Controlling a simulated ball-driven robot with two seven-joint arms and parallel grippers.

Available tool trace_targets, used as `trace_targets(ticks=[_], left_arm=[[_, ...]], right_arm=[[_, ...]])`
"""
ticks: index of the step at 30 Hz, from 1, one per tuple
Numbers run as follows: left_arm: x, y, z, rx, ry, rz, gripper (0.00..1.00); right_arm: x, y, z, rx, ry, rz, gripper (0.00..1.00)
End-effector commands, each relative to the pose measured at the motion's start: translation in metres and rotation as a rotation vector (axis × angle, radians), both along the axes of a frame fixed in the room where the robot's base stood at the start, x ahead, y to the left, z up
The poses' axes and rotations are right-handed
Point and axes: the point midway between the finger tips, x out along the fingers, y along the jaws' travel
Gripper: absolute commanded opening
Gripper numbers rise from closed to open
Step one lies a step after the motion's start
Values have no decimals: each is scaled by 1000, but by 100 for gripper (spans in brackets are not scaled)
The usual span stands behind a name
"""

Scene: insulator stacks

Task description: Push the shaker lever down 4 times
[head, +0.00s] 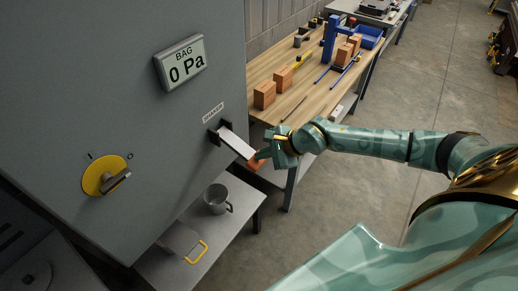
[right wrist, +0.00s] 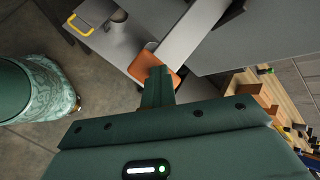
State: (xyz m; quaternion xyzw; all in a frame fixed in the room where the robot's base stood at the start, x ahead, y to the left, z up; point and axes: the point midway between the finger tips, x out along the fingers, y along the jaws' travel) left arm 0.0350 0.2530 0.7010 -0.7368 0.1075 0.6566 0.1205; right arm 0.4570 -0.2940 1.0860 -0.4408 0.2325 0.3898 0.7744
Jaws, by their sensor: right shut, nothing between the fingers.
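The shaker lever (head: 237,143) is a light bar sticking out of a slot in the grey cabinet, under a label reading SHAKER. Its orange-brown end grip (head: 256,164) points out toward my right gripper (head: 266,154). In the right wrist view the lever bar (right wrist: 188,35) runs up to the right from its orange grip (right wrist: 150,62). My right gripper's shut fingers (right wrist: 158,75) are over the grip and overlap it; I cannot tell whether they press on it. Nothing is between the fingers. My left gripper is not in view.
The cabinet (head: 140,130) carries a display (head: 181,62) reading BAG 0 Pa and a yellow rotary switch (head: 105,176). A metal mug (head: 217,199) stands on a low shelf below the lever. A wooden workbench (head: 300,95) with bricks and tools stands behind.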

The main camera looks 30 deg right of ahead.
Motion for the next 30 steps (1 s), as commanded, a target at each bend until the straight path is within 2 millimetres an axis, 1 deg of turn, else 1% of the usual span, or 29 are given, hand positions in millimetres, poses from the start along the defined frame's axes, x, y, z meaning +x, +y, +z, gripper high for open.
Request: trace_targets(ticks=[1,13,30], left_arm=[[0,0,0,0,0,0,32],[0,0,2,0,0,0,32],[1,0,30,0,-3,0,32]], right_arm=[[-2,0,-3,-1,8,-1,0],[-2,0,0,-1,7,0,0],[0,0,35,1,2,0,0]])
